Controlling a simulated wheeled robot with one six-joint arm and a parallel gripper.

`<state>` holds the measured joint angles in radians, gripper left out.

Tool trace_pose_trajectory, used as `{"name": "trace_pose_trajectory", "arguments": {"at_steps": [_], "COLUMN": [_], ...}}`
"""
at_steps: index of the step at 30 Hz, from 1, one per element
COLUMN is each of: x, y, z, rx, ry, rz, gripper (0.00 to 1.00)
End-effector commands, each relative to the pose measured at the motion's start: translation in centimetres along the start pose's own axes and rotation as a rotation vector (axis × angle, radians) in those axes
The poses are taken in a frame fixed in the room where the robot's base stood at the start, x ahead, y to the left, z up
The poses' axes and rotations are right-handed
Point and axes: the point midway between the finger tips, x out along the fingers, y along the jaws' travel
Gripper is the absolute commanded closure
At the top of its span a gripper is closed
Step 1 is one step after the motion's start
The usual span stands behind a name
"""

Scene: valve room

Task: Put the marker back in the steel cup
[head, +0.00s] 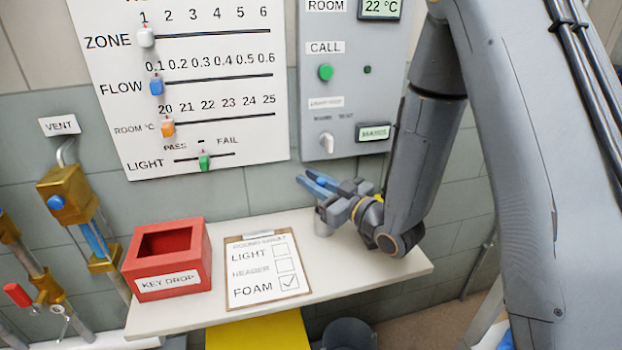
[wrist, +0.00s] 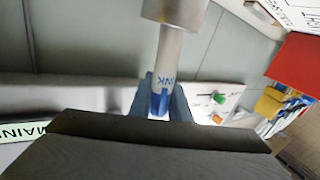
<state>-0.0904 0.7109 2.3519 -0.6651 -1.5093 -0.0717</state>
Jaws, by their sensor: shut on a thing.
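My gripper (head: 325,185) is over the right part of the shelf, beside the wall, and shut on the marker. In the wrist view my gripper (wrist: 160,103) has its two blue-grey fingers on either side of the marker (wrist: 167,62), which is white with a blue end and blue lettering. The steel cup (head: 322,226) stands on the shelf just below the fingers, partly hidden by the gripper. In the wrist view the cup (wrist: 176,12) is cut off at the top edge, and the marker's white end meets it. I cannot tell how deep the marker sits in it.
On the shelf (head: 365,270) are a red key drop box (head: 165,275) and a checklist clipboard (head: 265,270) left of the cup. A slider board (head: 190,90) and a grey control panel (head: 345,90) are on the wall behind. A bin (head: 348,334) stands below.

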Motion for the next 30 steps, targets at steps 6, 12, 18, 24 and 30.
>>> {"name": "trace_pose_trajectory", "arguments": {"at_steps": [6,12,18,24,30], "x": [0.0,0.0,0.0,0.0,-1.8], "y": [0.0,0.0,0.0,0.0,0.1], "z": [0.0,0.0,0.0,0.0,0.1], "rx": [0.000,0.000,0.000,0.000,0.001], "ry": [0.000,0.000,0.000,0.000,-0.002], "rz": [0.000,0.000,0.000,0.000,0.002], "gripper": [1.00,1.00,0.61,0.61,0.61]}}
